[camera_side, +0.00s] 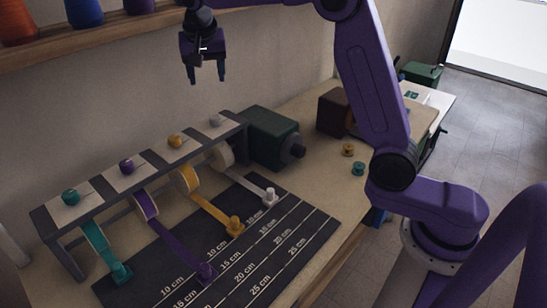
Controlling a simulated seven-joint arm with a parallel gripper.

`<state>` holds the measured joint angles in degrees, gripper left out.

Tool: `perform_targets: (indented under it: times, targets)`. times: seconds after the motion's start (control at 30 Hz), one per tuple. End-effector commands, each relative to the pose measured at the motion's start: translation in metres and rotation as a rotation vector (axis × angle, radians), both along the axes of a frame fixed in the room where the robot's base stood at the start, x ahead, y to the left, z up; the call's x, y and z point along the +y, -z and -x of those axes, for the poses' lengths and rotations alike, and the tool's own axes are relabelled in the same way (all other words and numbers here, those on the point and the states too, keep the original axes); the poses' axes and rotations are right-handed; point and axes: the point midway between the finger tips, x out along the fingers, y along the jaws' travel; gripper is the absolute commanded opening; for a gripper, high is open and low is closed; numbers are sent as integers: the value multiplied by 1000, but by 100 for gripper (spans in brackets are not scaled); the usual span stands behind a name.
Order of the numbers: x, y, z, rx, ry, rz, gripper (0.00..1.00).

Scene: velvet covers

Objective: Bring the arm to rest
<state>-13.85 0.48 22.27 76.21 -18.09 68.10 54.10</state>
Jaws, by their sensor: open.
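My gripper (207,76) hangs in the air at the upper left, with its fingers pointing down. It is open and empty, with a gap between the two fingertips. It is above and behind the ribbon rack (101,192), apart from it and touching nothing I can see. My purple arm reaches to it from the right side of the bench.
The rack holds teal (97,236), purple (146,205), yellow (188,180) and white (221,155) ribbon rolls, their ends drawn over a dark measuring mat (290,222). A green motor box (268,137) stands beside it. A spool shelf (95,36) is near the gripper.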

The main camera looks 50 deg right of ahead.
Motion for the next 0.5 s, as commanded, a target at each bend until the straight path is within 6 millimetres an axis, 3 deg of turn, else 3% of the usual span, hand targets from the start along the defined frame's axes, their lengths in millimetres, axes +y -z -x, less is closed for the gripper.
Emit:
perform_targets:
  times: [0.17, 0.5]
  targets:
    - [20, 6, 25, 45, -159, 2, 62]
    - [50, 25, 105, 145, -552, 13, 62]
